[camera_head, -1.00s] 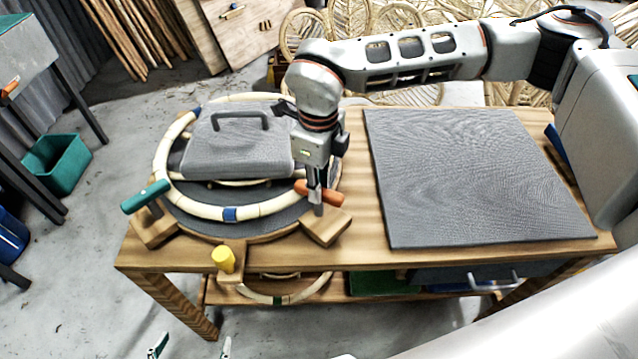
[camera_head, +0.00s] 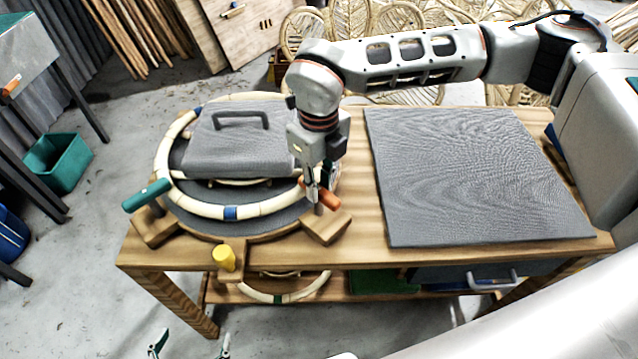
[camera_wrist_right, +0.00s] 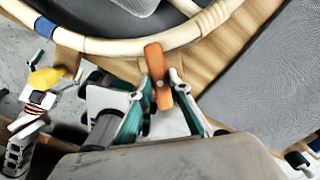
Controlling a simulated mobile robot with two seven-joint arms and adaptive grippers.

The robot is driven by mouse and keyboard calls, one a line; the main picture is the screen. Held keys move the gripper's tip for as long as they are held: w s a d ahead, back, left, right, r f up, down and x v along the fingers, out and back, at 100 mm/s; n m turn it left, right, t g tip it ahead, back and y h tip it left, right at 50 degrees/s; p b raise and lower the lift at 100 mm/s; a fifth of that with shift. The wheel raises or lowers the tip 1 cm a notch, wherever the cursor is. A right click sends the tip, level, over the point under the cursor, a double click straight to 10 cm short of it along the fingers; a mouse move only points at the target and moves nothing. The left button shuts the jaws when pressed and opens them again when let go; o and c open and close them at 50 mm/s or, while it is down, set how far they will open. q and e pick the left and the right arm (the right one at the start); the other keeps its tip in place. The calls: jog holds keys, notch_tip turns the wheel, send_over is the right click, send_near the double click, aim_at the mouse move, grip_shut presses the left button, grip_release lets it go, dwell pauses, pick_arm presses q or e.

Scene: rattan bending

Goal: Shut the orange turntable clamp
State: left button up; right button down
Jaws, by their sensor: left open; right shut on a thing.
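The orange turntable clamp (camera_head: 328,198) sits on a wooden block at the right front of the round turntable (camera_head: 270,226). Its orange handle (camera_wrist_right: 155,65) stands between the fingers of my right gripper (camera_wrist_right: 160,92) in the right wrist view. In the head view my right gripper (camera_head: 318,192) reaches down from above and is shut on this handle. The handle slants down to the right. A pale rattan ring (camera_head: 190,205) with blue bands lies around the turntable beside the clamp. My left gripper (camera_head: 190,348) is open and empty at the bottom edge, off the table.
A teal clamp handle (camera_head: 146,195) stands at the turntable's left and a yellow one (camera_head: 224,258) at its front. A grey lid-like block with a handle (camera_head: 240,145) sits on the turntable. A grey mat (camera_head: 475,175) covers the table's right half.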

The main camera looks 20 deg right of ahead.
jog(key=c, duration=1.9)
grip_release()
jog(key=shift+r, duration=0.15)
notch_tip(320, 180, up, 12)
jog(key=shift+f, duration=0.1)
